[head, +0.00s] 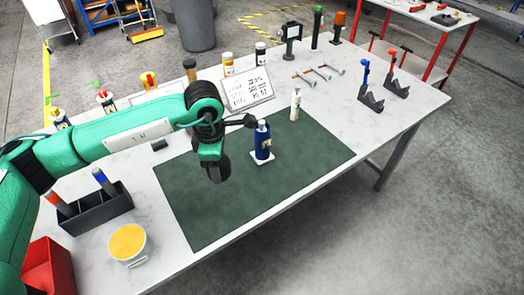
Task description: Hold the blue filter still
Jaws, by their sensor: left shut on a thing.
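The blue filter (263,143) is a dark blue cylinder with a pale label and grey top. It stands upright on a small white square (262,157) on the dark green mat (290,175). My left gripper (252,124) reaches in from the left and is shut on the filter near its top; the dark finger parts partly hide each other, so the exact contact is hard to see. My right gripper is not in view.
A white bottle (295,104) stands behind and right of the filter. A sign (247,88), several bottles and tools line the table's back. A black bin (97,212) and yellow-topped tub (128,243) are at left. The mat's front right is clear.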

